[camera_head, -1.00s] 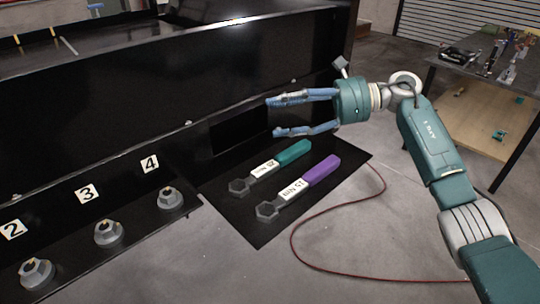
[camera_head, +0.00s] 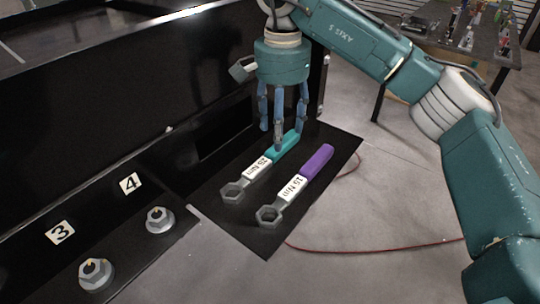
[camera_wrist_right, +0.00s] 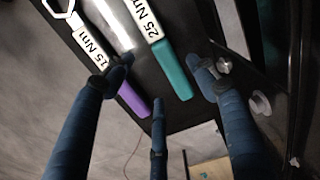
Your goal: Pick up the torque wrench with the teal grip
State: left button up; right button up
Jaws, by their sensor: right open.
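The torque wrench with the teal grip (camera_head: 285,146) lies flat on a black mat (camera_head: 222,211), its ring head toward the lower left and a white label reading 25 Nm between. Its teal grip also shows in the right wrist view (camera_wrist_right: 174,72). My right gripper (camera_head: 282,132) points down over the teal grip's far end, fingers spread and open. In the right wrist view its fingers (camera_wrist_right: 160,84) surround the grip area with nothing clamped; whether a finger touches it I cannot tell. My left gripper is out of view.
A second wrench with a purple grip (camera_head: 316,161) lies parallel, close on the right. The black conveyor wall (camera_head: 120,110) rises behind and left. Large nuts (camera_head: 159,220) sit on the ledge at left. A red cable (camera_head: 370,248) crosses the floor.

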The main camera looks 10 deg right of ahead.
aim_at(265, 162)
jog(key=shift+a+f, duration=0.1)
jog(key=shift+f, duration=0.55)
notch_tip(265, 162, down, 4)
jog(key=shift+w+f+p, duration=0.1)
jog(key=shift+f+p, duration=0.1)
jog(key=shift+p, duration=0.8)
jog(key=shift+w+f, duration=0.1)
jog(key=shift+f, duration=0.2)
jog(key=shift+a+r, duration=0.1)
grip_shut()
